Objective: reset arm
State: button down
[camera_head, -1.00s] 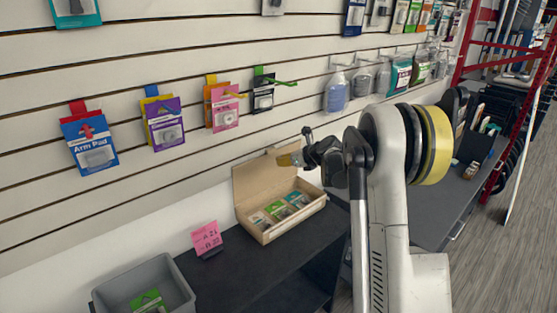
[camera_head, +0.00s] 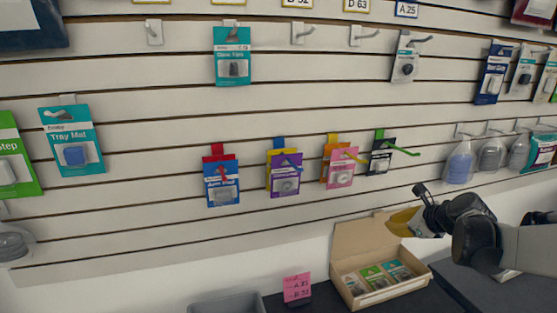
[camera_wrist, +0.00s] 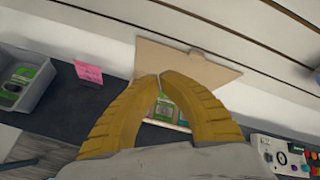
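My gripper (camera_head: 402,222) is at the right in the head view, above the open cardboard box, with its yellow fingers pointing left. In the wrist view the two yellow fingers (camera_wrist: 161,80) curve together and their tips meet or nearly meet. Nothing shows held between them. The arm stretches in from the right edge of the head view. The cardboard box (camera_head: 345,289) stands on the dark shelf with its lid raised and several small packets inside. In the wrist view the fingers hide part of the box and its packets.
A slatted wall (camera_head: 130,120) carries hanging packets, including Arm Pad (camera_head: 222,182) and Tray Mat (camera_head: 73,145). A pink price card (camera_head: 297,288) stands left of the box. A grey bin (camera_head: 228,303) holds a green packet (camera_wrist: 20,82). A control panel (camera_wrist: 287,155) shows at the right in the wrist view.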

jog(key=s+a+r+n+g+h, duration=0.1)
jog(key=s+a+r+n+g, duration=0.15)
jog(key=s+a+n, duration=1.3)
jog(key=s+f+n+h, duration=0.1)
jog(key=s+f+n, duration=0.1)
jog(key=s+n, duration=0.4)
jog(key=s+a+f+n+h, duration=0.1)
jog(key=s+n, duration=0.4)
jog(key=s, duration=0.5)
jog(key=shift+s+f+n, duration=0.3)
jog(key=shift+f+n, duration=0.05)
jog(key=shift+f, duration=0.25)
jog(key=c, duration=1.6)
grip_release()
jog(key=shift+g, duration=0.25)
jog(key=shift+w, duration=0.15)
